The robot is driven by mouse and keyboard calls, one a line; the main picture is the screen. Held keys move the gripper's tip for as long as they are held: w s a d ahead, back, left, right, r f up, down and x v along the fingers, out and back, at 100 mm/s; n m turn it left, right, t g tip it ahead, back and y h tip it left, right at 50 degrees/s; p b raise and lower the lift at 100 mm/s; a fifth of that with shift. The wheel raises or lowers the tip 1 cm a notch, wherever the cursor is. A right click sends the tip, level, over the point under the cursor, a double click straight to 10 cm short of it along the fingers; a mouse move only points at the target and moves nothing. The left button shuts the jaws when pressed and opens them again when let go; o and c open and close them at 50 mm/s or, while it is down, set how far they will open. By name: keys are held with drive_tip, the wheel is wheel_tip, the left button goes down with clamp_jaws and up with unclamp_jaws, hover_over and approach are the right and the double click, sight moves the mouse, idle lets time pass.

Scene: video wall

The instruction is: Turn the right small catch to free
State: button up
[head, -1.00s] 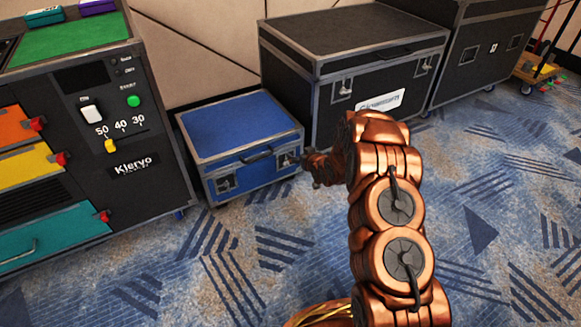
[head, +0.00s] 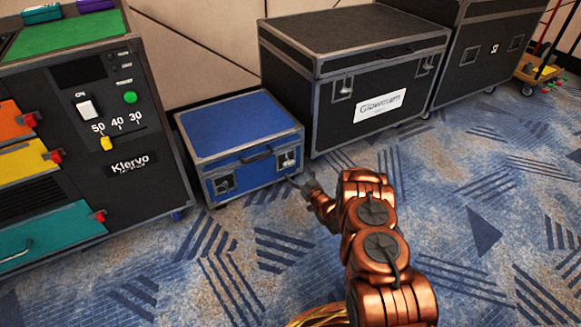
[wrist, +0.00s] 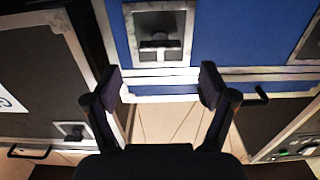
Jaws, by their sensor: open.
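The blue case (head: 240,125) stands on the carpet with two small metal catches on its front. The right small catch (head: 287,160) is near the front right corner; the left catch (head: 224,184) is near the left corner. In the wrist view the right catch (wrist: 160,45) shows as a dark piece in a metal recess, top centre, beyond my fingertips. I cannot tell how far it is turned. My gripper (head: 303,184) is just below and right of that catch, apart from it. In the wrist view my gripper (wrist: 160,86) is open and empty.
A large black case (head: 350,75) stands close behind and right of the blue case. The Klervo cabinet (head: 130,165) with coloured drawers stands at left. A carry handle (head: 256,155) sits between the catches. The carpet in front is clear.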

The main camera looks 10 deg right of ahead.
sight(290, 164)
drive_tip(key=shift+b+x, duration=1.35)
drive_tip(key=shift+x, duration=1.85)
drive_tip(key=c, duration=1.2)
